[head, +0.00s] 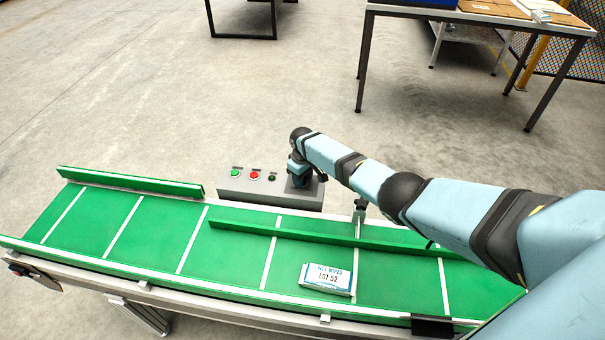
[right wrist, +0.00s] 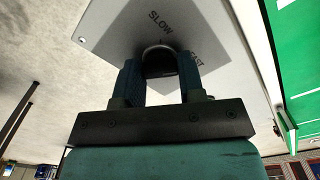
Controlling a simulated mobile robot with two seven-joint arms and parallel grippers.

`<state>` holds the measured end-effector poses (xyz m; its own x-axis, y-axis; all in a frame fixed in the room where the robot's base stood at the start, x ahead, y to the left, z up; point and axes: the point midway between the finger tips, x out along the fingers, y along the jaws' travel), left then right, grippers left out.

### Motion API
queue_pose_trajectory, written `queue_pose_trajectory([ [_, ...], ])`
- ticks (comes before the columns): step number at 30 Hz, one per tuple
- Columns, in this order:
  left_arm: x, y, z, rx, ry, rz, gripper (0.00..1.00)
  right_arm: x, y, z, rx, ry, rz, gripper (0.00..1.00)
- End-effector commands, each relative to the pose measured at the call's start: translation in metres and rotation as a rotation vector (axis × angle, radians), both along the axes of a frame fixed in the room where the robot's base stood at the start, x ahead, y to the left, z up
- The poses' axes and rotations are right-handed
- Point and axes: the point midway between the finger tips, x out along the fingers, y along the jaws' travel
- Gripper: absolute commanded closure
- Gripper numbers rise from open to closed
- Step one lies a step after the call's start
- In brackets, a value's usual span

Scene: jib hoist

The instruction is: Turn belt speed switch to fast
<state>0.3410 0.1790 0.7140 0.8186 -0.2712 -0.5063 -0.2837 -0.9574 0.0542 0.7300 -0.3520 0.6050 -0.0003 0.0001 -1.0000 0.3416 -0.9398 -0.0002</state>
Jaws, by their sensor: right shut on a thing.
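The belt speed switch is a dark round knob (right wrist: 157,52) on a grey panel (right wrist: 110,35) in the right wrist view. The word SLOW is readable at its upper left; a second label at its right is partly hidden by a finger. My right gripper (right wrist: 160,68) is shut on the knob, one finger on each side. In the head view my right gripper (head: 301,182) is at the right end of the grey control box (head: 240,187) and hides the knob. Which way the knob points cannot be told. My left gripper is not in view.
The box also carries a green button (head: 235,173), a red button (head: 254,175) and a small dark one (head: 272,177). In front runs the green conveyor belt (head: 110,225) with guide rails, bearing a white-and-blue wipes pack (head: 327,278). A table (head: 480,20) stands behind.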

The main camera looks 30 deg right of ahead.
Motion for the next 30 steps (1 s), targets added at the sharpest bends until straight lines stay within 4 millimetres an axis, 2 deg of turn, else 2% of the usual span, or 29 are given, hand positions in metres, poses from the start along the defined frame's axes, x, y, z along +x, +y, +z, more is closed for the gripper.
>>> queue_pose_trajectory([
  [12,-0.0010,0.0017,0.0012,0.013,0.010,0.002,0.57,-0.0014,0.0002,-0.0009,0.000,0.004,-0.196,0.88],
  [29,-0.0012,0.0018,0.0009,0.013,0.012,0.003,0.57,-0.0013,-0.0003,-0.0014,0.000,0.004,-0.227,0.88],
  [30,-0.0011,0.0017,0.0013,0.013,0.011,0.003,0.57,-0.0012,-0.0002,-0.0014,0.000,0.004,-0.227,0.59],
])
